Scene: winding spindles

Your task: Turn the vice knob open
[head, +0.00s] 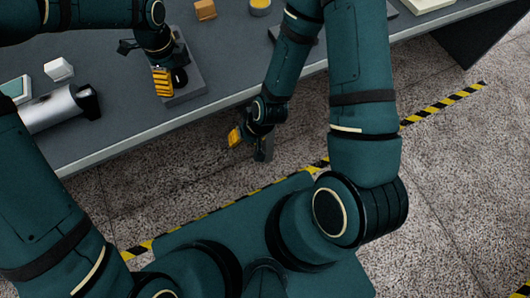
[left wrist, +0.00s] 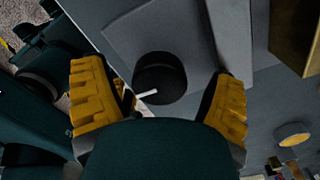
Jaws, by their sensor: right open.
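The vice knob (left wrist: 160,77) is a black round knob with a white pointer mark, on a grey block (left wrist: 190,35). In the head view the knob (head: 180,77) is partly covered by my left gripper, and the grey block (head: 196,86) lies on the table. My left gripper (head: 164,82) is over the knob. In the left wrist view its yellow-padded fingers (left wrist: 158,92) are spread, one on each side of the knob, with visible gaps. My right gripper (head: 249,142) is open and empty, off the table's front edge above the floor.
On the table (head: 130,118), a silver cylinder with a dark end (head: 52,108) and a white block (head: 58,68) lie at the left. An orange-brown box (head: 205,9) and a yellow-topped round tin (head: 260,6) stand farther back. The table's front edge passes close to the block.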

